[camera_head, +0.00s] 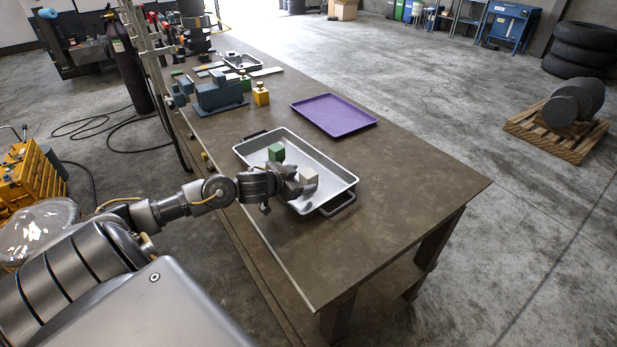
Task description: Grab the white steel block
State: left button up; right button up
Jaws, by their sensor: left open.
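The white steel block (309,176) is a small pale cube in the near part of the silver tray (335,172). A green block (276,152) lies in the same tray, farther back and to the left. My left gripper (293,187) is over the tray's left rim, close to the left side of the white block. Its jaws are open; the small view does not show whether a finger touches the block. My right gripper is not in the picture.
A purple tray (333,115) lies flat behind the silver tray. A blue vise (219,94) and a yellow block (261,95) stand farther back on the brown workbench (420,185). The bench's right side and near end are clear.

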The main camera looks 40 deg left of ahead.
pick_arm(q)
jog(key=shift+x, duration=1.2)
jog(key=shift+s, duration=0.1)
grip_shut()
jog(key=shift+r, duration=0.15)
